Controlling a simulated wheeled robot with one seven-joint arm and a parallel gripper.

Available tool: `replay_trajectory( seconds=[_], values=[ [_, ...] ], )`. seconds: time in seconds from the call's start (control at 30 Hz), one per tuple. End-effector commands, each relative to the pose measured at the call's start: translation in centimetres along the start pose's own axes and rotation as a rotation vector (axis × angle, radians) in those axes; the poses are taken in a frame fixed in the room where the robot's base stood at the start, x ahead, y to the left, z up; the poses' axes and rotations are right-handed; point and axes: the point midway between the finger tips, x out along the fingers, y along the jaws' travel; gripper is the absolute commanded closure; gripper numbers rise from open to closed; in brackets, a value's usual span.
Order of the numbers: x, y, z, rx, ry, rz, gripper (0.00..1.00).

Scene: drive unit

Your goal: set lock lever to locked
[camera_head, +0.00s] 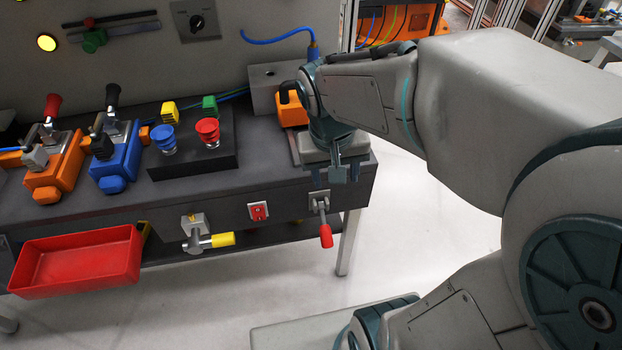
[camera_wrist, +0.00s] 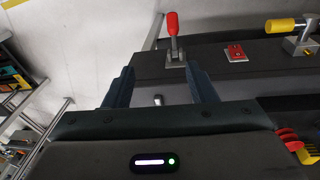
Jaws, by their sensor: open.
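A lever with a red grip (camera_head: 325,235), which looks like the lock lever, is mounted on the front face of the dark bench (camera_head: 90,212) near its right end. Its grip hangs downward, tilted slightly right, below a grey bracket. In the wrist view the same red-gripped lever (camera_wrist: 173,30) shows beyond the fingertips, between them from left to right. My gripper (camera_head: 338,173) is above and slightly right of the lever, apart from it, near the bench's top front edge. In the wrist view my gripper (camera_wrist: 160,78) is open with nothing between its fingers.
Left of the lever are a small red switch (camera_head: 258,211) and a valve with a yellow handle (camera_head: 222,239). A red tray (camera_head: 78,262) hangs further left. Orange and blue clamp units and buttons stand on the bench top.

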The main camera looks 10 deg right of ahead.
Motion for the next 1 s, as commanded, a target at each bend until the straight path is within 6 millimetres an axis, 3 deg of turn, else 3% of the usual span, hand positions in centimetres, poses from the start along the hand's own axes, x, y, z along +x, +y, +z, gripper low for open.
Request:
replay_trajectory(
  seconds=[0.03,0.4,0.53,0.7,0.87,1.0],
  values=[
    [3.1,-0.7,-0.3,0.003,-0.018,0.013,0.49],
    [14.8,-4.1,-2.9,0.052,-0.106,0.107,0.49],
    [17.3,-5.0,-3.5,0.065,-0.122,0.128,0.49],
    [18.6,-5.4,-3.9,0.074,-0.131,0.142,0.49],
    [19.7,-5.3,-3.8,0.076,-0.133,0.144,0.49],
    [22.3,-5.0,-3.4,0.074,-0.135,0.144,0.49]
  ],
)
